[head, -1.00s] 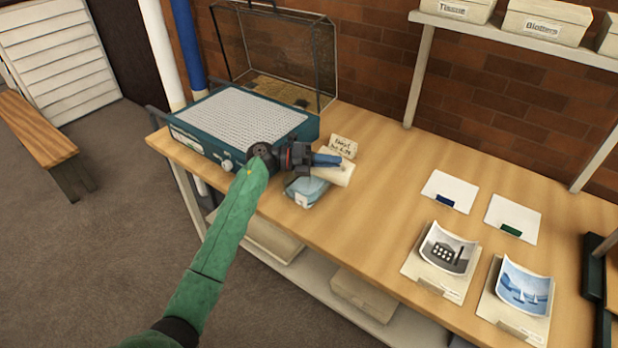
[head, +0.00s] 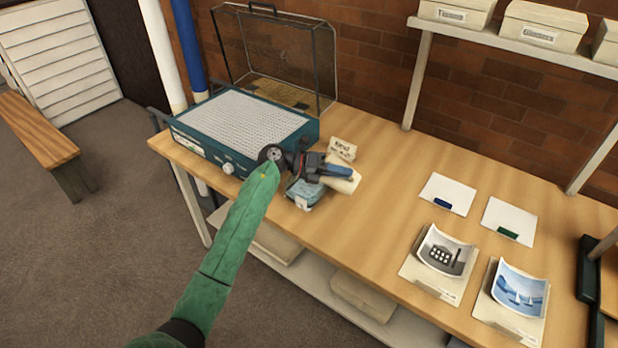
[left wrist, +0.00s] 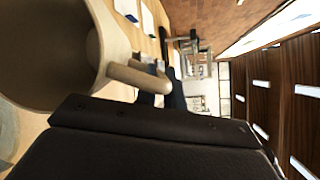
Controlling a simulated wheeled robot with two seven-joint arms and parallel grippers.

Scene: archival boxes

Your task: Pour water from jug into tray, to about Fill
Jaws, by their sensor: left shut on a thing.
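My left gripper (head: 328,171) is shut on the cream jug (head: 346,184), at the table's front left. The jug is tilted over and partly hidden by the gripper. In the left wrist view the jug (left wrist: 40,50) shows large, with its open mouth and its handle (left wrist: 138,78) close to the fingers. The small blue-grey tray (head: 303,201) sits below and to the left of the jug, partly covered by the gripper. I cannot make out a water stream, the water level or the fill mark. My right gripper is not in view.
A teal machine with a white perforated top (head: 245,122) stands left of the gripper. A small written card (head: 342,149) stands just behind the jug. Several cards and prints, such as the boat picture (head: 521,290), lie at the right. The table's middle is clear.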

